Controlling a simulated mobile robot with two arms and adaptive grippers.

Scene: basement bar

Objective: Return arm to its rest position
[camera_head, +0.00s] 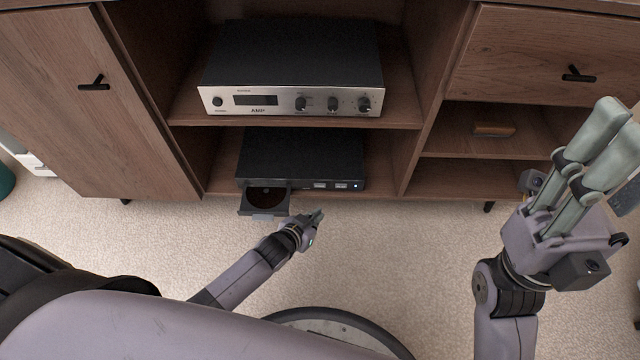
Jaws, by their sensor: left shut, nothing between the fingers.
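My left gripper (316,216) comes in on its arm from the left and is small in the picture. It is shut and empty, just right of and below the open disc tray (264,210) of a black disc player (302,155). A dark disc (265,197) lies in the tray. I cannot tell whether the gripper touches the tray. My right gripper (618,125) is large at the right edge, its fingers pointing up and right. Its two pale green fingers lie close together with nothing visible between them.
A wooden cabinet (150,158) spans the top. A silver-fronted amplifier (290,100) sits on the shelf above the player. A small brown item (493,129) lies on a right shelf. A drawer (535,55) is shut. The carpet (410,260) in front is clear.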

